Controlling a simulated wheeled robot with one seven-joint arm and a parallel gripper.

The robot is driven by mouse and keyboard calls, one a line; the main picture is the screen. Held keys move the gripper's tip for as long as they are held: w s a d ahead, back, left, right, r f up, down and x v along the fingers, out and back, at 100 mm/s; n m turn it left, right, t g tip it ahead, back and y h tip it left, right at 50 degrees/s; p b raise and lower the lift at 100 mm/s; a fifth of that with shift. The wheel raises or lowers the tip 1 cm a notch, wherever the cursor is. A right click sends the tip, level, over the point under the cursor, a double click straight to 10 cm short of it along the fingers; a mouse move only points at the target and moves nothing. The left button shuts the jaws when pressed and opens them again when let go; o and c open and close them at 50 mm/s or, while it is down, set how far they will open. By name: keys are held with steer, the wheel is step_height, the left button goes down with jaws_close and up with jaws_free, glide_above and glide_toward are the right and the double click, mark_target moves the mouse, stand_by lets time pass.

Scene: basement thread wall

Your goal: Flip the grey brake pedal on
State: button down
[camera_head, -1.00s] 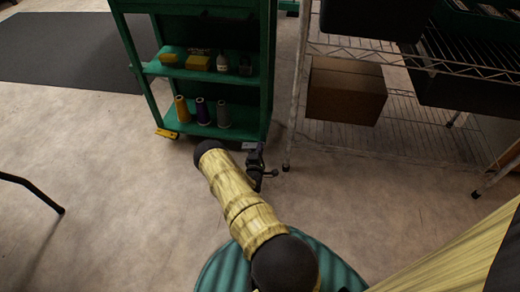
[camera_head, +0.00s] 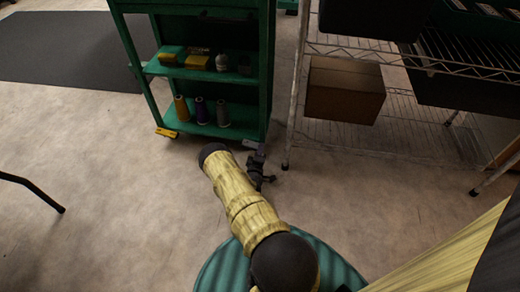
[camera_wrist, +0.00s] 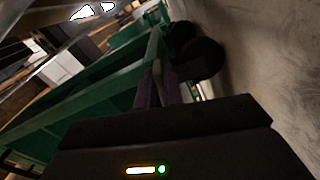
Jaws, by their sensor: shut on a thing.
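The grey brake pedal (camera_head: 252,144) is low at the front right corner of the green cart (camera_head: 268,60), by the floor. My gripper (camera_head: 259,156) is right at it in the head view, low over the floor. In the wrist view my gripper's two fingers (camera_wrist: 158,80) point along the cart's base and are close together, shut on the pedal. The pedal is mostly hidden between and behind the fingers there. A dark round wheel (camera_wrist: 205,58) shows just right of the fingertips.
A yellow pedal (camera_head: 167,133) is at the cart's front left corner. Thread cones (camera_head: 200,110) stand on its lower shelf. A wire rack (camera_head: 288,120) with a cardboard box (camera_head: 344,90) stands close on the right.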

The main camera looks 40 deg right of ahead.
steer(key=shift+f, duration=0.1)
steer(key=c, duration=1.5)
jaws_free()
steer(key=shift+s+a, duration=0.1)
steer(key=shift+s+a, duration=0.15)
steer(key=shift+a, duration=0.05)
steer(key=p+v, duration=0.7)
steer(key=v, duration=0.9)
steer(key=shift+s+a, duration=0.25)
steer(key=shift+s, duration=0.05)
